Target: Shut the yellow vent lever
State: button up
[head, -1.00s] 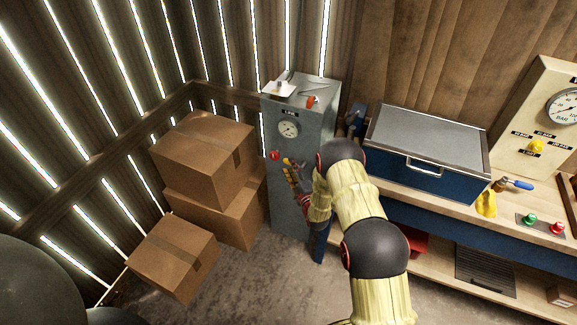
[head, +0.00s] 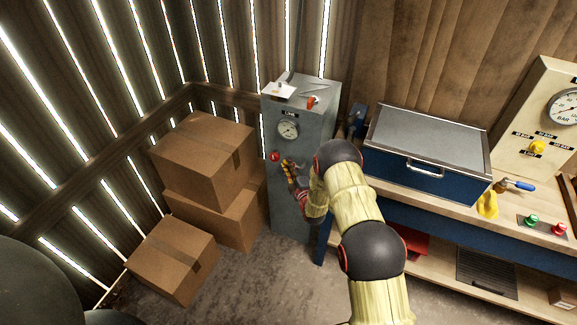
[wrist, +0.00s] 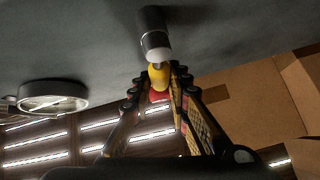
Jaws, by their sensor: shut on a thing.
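The yellow vent lever (wrist: 157,76) sits on a short grey and white stem that comes out of the grey cabinet (head: 316,127). In the wrist view it lies between the fingertips of my gripper (wrist: 158,80), which is shut on it. In the head view my gripper (head: 290,170) is at the cabinet's front, below the round gauge (head: 288,129) and right of a red knob (head: 274,156). There the fingers mostly hide the lever.
Cardboard boxes (head: 203,160) are stacked left of the cabinet. A workbench with a blue, grey-lidded chest (head: 428,140) stands to the right. A white paper (head: 278,90) and a red item (head: 313,101) lie on the cabinet top.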

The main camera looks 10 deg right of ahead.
jog(key=shift+f, duration=0.1)
grip_shut()
dwell(0.3)
